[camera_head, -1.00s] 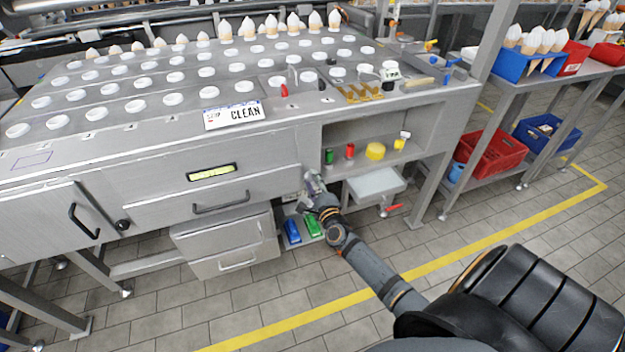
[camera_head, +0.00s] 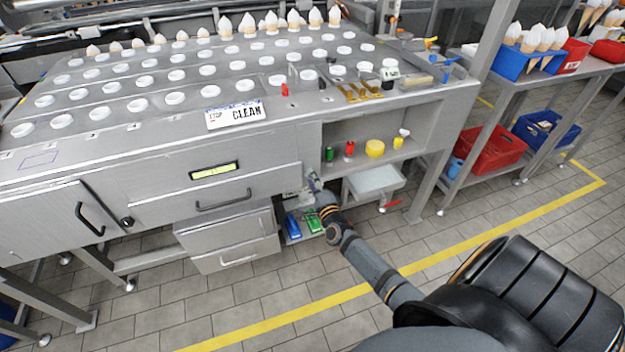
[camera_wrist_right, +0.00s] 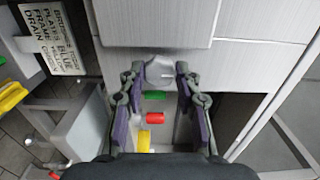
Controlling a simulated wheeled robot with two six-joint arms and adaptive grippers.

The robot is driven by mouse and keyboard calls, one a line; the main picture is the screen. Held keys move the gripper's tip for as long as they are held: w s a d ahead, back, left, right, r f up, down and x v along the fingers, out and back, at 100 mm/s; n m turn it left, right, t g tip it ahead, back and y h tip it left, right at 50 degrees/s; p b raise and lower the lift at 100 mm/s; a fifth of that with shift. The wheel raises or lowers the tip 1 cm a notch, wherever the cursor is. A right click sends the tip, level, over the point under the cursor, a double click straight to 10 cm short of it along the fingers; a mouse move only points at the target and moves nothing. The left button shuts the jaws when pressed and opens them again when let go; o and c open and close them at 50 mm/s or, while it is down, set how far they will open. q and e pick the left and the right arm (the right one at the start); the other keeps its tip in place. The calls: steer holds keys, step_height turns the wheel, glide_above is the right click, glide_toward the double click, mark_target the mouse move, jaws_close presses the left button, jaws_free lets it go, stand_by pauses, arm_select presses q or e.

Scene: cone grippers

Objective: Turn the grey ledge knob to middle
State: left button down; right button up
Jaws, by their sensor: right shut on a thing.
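The grey ledge knob (camera_wrist_right: 160,73) shows in the right wrist view as a rounded grey piece with a pale mark on its face. It sits between the fingertips of my right gripper (camera_wrist_right: 160,76), which is shut on it. In the head view my right gripper (camera_head: 312,184) is at the front of the machine, just left of the open shelf, and the knob is not clearly seen there. My left gripper is not in view.
Green (camera_wrist_right: 154,95), red (camera_wrist_right: 155,118) and yellow (camera_wrist_right: 144,141) pieces lie beyond the fingers in the wrist view. A drawer (camera_head: 228,239) hangs left of the gripper. A pale tray (camera_head: 374,182) is to its right. Blue (camera_head: 292,225) and green items are below.

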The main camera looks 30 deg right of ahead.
steer(key=shift+f, duration=0.1)
steer(key=o, duration=1.1)
steer(key=shift+o, duration=0.2)
steer(key=v, duration=1.2)
